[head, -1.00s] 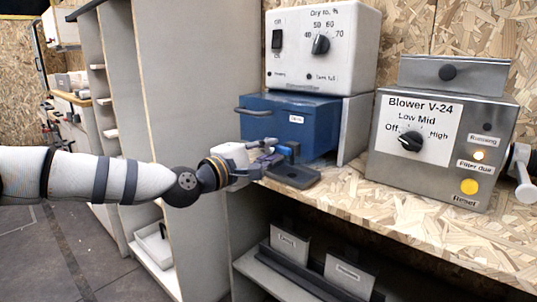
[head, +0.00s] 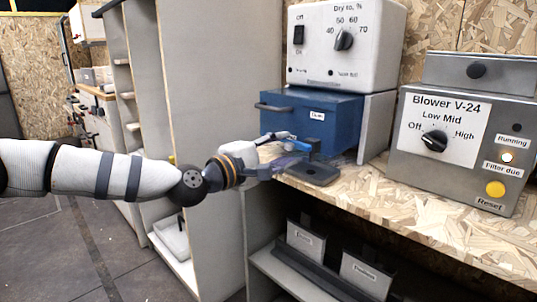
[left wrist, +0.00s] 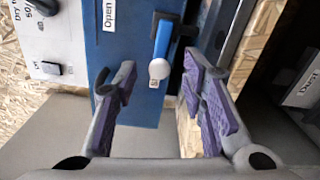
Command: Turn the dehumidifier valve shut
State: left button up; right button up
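The valve is a blue lever with a pale rounded end (left wrist: 160,50) on a dark mount at the front of the blue dehumidifier tank (left wrist: 133,95). In the head view the lever (head: 281,135) shows partly, beside my gripper. My left gripper (head: 277,153) is in front of the tank. In the left wrist view its purple-padded fingers (left wrist: 157,80) are spread apart, with the lever's end seen between and just beyond their tips. Nothing is clamped; contact cannot be told. An "Open" label (left wrist: 109,13) is beside the lever. My right gripper is not in view.
The white control box (head: 343,55) sits above the tank. A black tray (head: 314,174) lies on the chipboard bench (head: 400,200) under the lever. The grey Blower V-24 box (head: 455,160) stands to the right. Labelled plates (head: 305,245) stand on the lower shelf.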

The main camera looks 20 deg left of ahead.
pick_arm(q)
jog(key=v, duration=0.9)
jog(key=shift+s+r, duration=0.1)
